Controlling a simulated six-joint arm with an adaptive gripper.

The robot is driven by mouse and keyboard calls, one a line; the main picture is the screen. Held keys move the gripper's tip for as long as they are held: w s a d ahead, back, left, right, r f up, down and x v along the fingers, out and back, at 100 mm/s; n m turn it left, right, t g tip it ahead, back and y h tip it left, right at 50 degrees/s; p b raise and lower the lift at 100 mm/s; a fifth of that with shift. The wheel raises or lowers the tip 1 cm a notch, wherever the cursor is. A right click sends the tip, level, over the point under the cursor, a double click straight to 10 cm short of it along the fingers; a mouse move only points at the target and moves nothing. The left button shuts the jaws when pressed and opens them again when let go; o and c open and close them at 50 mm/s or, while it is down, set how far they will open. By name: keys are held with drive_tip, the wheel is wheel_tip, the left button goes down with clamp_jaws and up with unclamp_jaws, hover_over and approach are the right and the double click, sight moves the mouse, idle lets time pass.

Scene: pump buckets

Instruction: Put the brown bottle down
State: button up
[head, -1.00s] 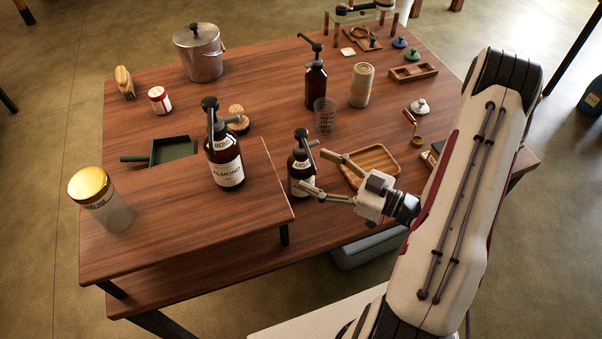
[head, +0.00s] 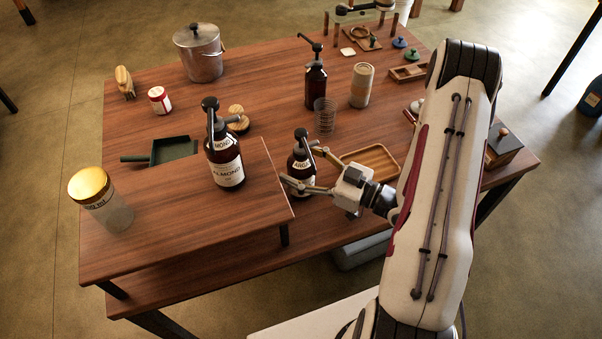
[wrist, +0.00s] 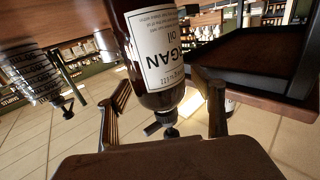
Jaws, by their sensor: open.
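A small brown pump bottle (head: 301,168) with a black pump and a white "ARGAN" label stands upright on the table beside the raised shelf. My gripper (head: 299,164) is open, with one finger on each side of it. In the wrist view the bottle (wrist: 158,50) appears upside down between the spread fingers (wrist: 163,98). I cannot tell whether either finger touches it. A larger brown bottle (head: 224,158) labelled "ALMOND" stands on the raised shelf. A tall unlabelled brown pump bottle (head: 316,86) stands at the back.
The raised wooden shelf (head: 180,228) also holds a gold-lidded jar (head: 92,190). A wooden tray (head: 389,160) lies right of the bottle.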

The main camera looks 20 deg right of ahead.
sight(300, 135)
idle(0.3)
drive_tip(key=c, duration=1.8)
drive_tip(key=shift+r, duration=0.2)
drive_tip(key=shift+r, duration=4.8)
